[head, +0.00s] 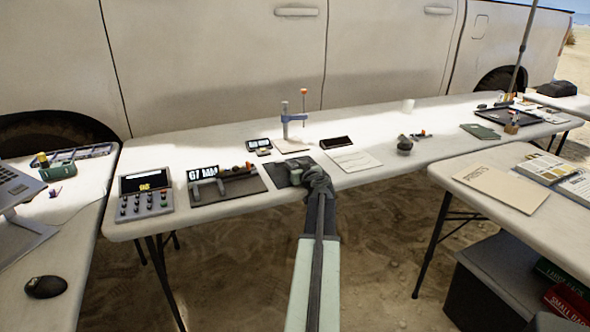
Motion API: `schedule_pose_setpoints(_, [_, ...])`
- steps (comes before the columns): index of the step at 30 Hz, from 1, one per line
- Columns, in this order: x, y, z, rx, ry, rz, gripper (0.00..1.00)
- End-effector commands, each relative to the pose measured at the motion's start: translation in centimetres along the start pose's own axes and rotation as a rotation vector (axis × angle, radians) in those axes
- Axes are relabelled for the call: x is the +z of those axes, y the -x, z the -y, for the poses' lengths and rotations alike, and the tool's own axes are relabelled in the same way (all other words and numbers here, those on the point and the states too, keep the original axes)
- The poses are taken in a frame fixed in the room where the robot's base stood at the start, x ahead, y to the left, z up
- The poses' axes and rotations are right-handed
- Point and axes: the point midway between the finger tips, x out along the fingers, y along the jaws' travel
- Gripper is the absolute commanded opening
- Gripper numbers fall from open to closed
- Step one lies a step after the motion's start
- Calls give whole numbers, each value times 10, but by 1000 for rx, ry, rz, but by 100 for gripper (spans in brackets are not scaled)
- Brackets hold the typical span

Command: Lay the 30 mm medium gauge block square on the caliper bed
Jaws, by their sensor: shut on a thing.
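My gripper (316,178) is at the right part of a dark mat (276,180) on the long white table, shut on a small grey block (297,174). The gripper covers much of this spot, and I cannot read a size on the block. The caliper (222,186) lies on another dark mat to the left, apart from my gripper, beside a display reading what looks like "67 MM". I cannot make out the details of its bed.
A keypad console (145,195) stands left of the caliper.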

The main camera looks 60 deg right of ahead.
Motion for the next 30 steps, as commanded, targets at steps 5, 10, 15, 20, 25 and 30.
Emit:
schedule_pose_setpoints(5, [3,0,-2,2,0,0,32])
schedule_pose_setpoints(10, [3,0,-3,3,0,0,36])
schedule_pose_setpoints(15, [1,1,-3,3,0,0,36])
schedule_pose_setpoints(20, [-2,22,-2,5,-1,0,36])
schedule_pose_setpoints(25, [-2,67,-2,6,0,0,36])
schedule_pose_setpoints(30, [-2,103,-2,6,-1,0,36])
